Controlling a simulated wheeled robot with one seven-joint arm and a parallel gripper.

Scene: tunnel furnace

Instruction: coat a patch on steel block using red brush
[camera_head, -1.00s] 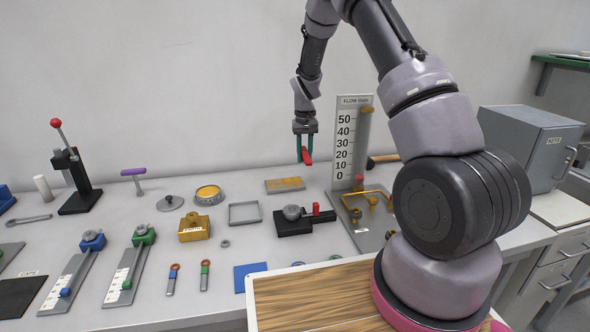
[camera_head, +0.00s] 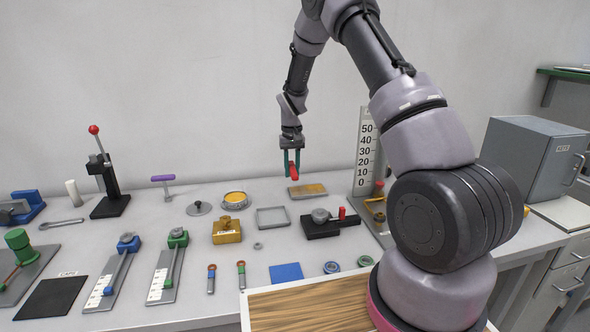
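My gripper (camera_head: 291,165) has teal fingers and is shut on the red brush (camera_head: 294,172), pointing down. The brush hangs at the back of the bench, just above and slightly left of a flat steel block (camera_head: 291,195). The block is grey at its rim, with an orange-gold patch (camera_head: 310,189) over much of its top. Whether the brush tip touches the block cannot be told; a small gap seems to show.
A round tin with yellow contents (camera_head: 235,199), a grey lid (camera_head: 199,208), a square frame (camera_head: 272,217) and a black fixture (camera_head: 325,227) stand nearby. The flow scale (camera_head: 366,150) rises to the right. Bare bench lies left of the block.

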